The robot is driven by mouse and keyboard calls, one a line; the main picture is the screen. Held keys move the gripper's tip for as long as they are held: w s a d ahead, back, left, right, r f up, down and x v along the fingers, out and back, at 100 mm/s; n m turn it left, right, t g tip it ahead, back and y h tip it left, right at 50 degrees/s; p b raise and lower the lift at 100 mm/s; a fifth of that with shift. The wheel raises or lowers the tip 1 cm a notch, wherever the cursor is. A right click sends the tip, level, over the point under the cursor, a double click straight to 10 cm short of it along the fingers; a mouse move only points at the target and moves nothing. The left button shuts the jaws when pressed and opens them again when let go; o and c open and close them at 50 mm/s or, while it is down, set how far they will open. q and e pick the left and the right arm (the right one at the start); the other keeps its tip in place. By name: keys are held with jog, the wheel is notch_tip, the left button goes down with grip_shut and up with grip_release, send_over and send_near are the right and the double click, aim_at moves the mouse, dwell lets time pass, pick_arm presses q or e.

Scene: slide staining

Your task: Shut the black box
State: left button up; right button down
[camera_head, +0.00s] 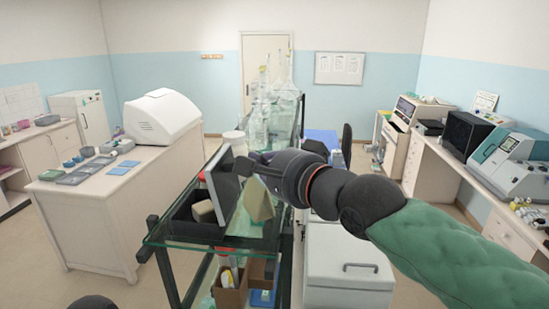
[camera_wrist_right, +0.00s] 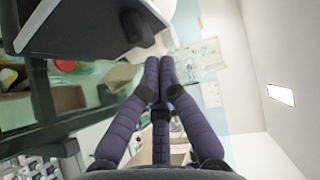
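The black box (camera_head: 188,226) stands on the glass-topped bench, open, with a tan block (camera_head: 203,211) inside. Its lid (camera_head: 221,183) stands raised on the box's right side, grey face toward the box. My right gripper (camera_head: 244,166) is at the lid's upper right, on its outer side; whether it touches the lid I cannot tell. In the right wrist view, the purple-grey fingers (camera_wrist_right: 160,65) come together at their tips with nothing seen between them. My left gripper is not in view.
A tan wedge-shaped object (camera_head: 258,203) stands on the glass bench (camera_head: 178,242) right of the lid, below my right forearm. Tall clear glassware (camera_head: 283,95) stands behind. Cardboard boxes (camera_head: 231,291) sit on the lower shelf. A white cabinet (camera_head: 350,270) is at the right.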

jog(key=shift+a+f, duration=0.1)
jog(key=shift+a, duration=0.25)
dwell(0.3)
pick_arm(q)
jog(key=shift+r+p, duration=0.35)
pick_arm(e)
jog(key=shift+w+a+r+n, duration=0.15)
jog(key=shift+a+r+n, duration=0.15)
jog(key=shift+a, duration=0.1)
